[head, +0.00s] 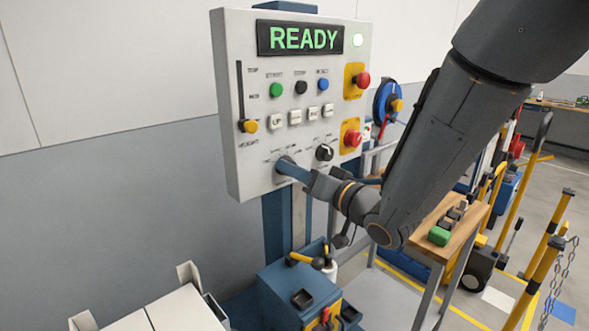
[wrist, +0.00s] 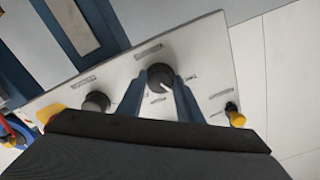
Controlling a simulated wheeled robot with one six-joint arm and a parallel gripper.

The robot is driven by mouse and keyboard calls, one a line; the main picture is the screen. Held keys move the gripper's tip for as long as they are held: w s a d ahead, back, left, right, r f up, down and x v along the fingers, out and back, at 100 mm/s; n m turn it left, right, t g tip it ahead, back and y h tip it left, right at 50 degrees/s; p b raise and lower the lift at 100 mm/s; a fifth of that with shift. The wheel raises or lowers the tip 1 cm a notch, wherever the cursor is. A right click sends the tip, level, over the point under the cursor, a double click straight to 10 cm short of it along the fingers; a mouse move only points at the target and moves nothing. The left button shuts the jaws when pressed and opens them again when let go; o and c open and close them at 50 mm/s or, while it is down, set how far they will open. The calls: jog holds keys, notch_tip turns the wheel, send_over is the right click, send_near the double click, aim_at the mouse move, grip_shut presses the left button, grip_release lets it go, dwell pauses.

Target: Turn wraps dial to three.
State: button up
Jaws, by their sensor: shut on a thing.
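The grey control panel (head: 225,100) carries two dark dials low on its face. The left dial (wrist: 160,77) is between the blue fingers of my gripper (wrist: 158,88) in the wrist view. A white pointer mark on its face points down and right in that view. In the head view my gripper (head: 285,165) reaches the panel's lower left, and its fingers hide most of this dial. The other dial (head: 324,152) stands to the right and is free; it also shows in the wrist view (wrist: 96,103). The labels around both dials are too small to read.
A screen (head: 300,39) reads READY. A yellow-knobbed slider (head: 249,126) is left of the dials. Red emergency buttons (head: 351,138) sit at the right edge, with several small buttons between. A blue machine (head: 290,285) and a wooden bench (head: 455,222) stand below.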

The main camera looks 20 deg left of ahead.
jog(key=shift+m, duration=0.7)
jog(key=o, duration=1)
jog(key=shift+o, duration=0.2)
jog(key=shift+d, duration=0.1)
jog(key=b+v, duration=0.1)
jog(key=v, duration=0.6)
jog(key=shift+s+d+b, duration=0.2)
jog(key=shift+d+b, duration=0.1)
jog(key=shift+b, duration=0.1)
